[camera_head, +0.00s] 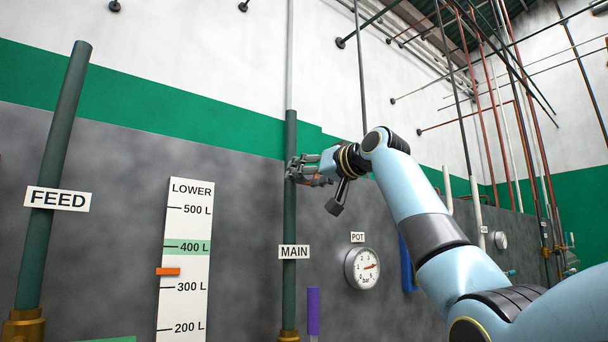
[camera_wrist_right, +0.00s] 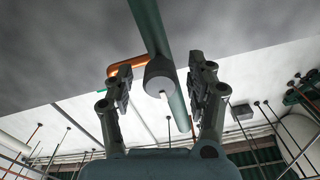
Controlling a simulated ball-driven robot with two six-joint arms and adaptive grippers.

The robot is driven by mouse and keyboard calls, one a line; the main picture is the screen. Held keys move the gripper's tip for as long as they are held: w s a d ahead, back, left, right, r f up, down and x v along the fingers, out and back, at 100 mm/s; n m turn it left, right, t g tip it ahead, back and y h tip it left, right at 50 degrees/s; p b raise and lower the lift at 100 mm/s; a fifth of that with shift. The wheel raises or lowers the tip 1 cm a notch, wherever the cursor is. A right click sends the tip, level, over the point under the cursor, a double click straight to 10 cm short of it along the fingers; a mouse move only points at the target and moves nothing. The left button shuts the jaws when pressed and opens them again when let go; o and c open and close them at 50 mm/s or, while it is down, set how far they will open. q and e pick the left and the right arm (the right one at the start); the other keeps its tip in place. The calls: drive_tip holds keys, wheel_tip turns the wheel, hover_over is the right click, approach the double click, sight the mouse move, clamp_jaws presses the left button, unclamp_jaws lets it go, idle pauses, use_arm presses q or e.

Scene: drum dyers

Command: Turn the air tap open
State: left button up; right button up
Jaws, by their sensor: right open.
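A tap with a dark round hub (camera_wrist_right: 160,75) and an orange lever (camera_wrist_right: 127,63) sits on a green pipe (camera_wrist_right: 148,22) in the right wrist view. No label there tells whether it is the air tap. The lever points left, its end close to the left finger; contact cannot be told. My right gripper (camera_wrist_right: 161,72) is open, one finger on each side of the hub. In the head view my right gripper (camera_head: 297,169) is at the green pipe marked MAIN (camera_head: 290,217) and largely hides the tap. My left gripper is out of view.
A FEED pipe (camera_head: 58,160) and a white level scale (camera_head: 186,250) with an orange pointer stand to the left. A POT gauge (camera_head: 362,268), a purple pipe (camera_head: 313,308) and a blue pipe (camera_head: 407,265) are below the arm. Thin pipes (camera_head: 470,90) cross the upper right.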

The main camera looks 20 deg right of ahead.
drive_tip(key=shift+w+a, duration=0.25)
drive_tip(key=shift+w, duration=0.3)
drive_tip(key=shift+c, duration=0.2)
clamp_jaws()
drive_tip(key=shift+r+m+p, duration=0.15)
drive_tip(key=shift+m+p, duration=0.35)
drive_tip(key=shift+p, duration=0.35)
drive_tip(key=m+p, duration=0.7)
drive_tip(key=p, duration=0.1)
drive_tip(key=shift+s+a+r+p, duration=0.1)
drive_tip(key=shift+p, duration=0.3)
drive_tip(key=shift+m+p, duration=0.9)
drive_tip(key=shift+p, duration=0.15)
drive_tip(key=shift+f, duration=0.2)
